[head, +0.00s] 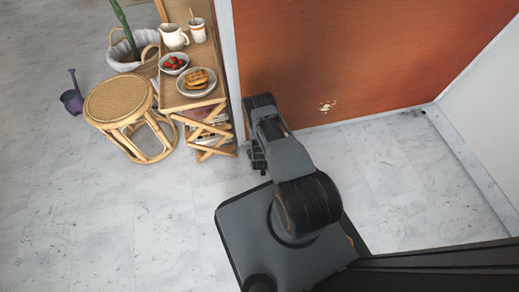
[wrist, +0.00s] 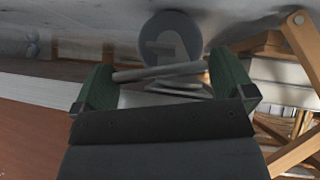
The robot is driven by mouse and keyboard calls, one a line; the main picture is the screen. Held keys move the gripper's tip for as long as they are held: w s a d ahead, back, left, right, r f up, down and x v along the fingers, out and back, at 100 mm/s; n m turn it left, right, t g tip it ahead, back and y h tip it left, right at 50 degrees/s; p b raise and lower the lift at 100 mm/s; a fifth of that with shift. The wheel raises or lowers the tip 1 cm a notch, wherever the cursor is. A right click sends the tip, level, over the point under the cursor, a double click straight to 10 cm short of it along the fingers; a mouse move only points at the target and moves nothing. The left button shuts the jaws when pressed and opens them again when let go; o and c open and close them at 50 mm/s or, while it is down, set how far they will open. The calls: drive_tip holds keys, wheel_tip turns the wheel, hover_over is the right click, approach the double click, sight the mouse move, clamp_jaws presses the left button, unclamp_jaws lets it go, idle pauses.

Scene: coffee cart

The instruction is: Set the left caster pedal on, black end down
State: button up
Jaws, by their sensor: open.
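My gripper (head: 257,160) reaches down beside the cart's wooden legs in the head view. The wrist view shows its two green fingers (wrist: 164,82) spread apart, with nothing clamped between them. A round grey caster wheel (wrist: 170,36) shows just beyond the fingers. A pale grey bar (wrist: 158,71), which looks like the caster pedal, crosses the gap between the fingers, with another light piece below it in the picture. I cannot make out a black end or which way the pedal is tilted. The caster and pedal cannot be made out in the head view.
The wooden cart (head: 186,101) carries a plate of waffles (head: 196,83), a bowl of strawberries (head: 173,64), a pitcher (head: 173,37) and a cup (head: 197,30). A rattan stool (head: 118,99) stands to its left. An orange wall panel (head: 345,55) stands to the right. Floor in front is clear.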

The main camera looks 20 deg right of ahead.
drive_tip(key=shift+w+f, duration=0.1)
drive_tip(key=c, duration=0.7)
drive_tip(key=shift+c, duration=0.2)
drive_tip(key=shift+d+m+y, duration=0.15)
drive_tip(key=shift+m+y, duration=0.45)
drive_tip(key=shift+y, duration=0.5)
drive_tip(key=shift+m+t+y+b, duration=0.3)
drive_tip(key=shift+m+y+b, duration=0.15)
drive_tip(key=shift+y, duration=0.65)
drive_tip(key=o, duration=0.7)
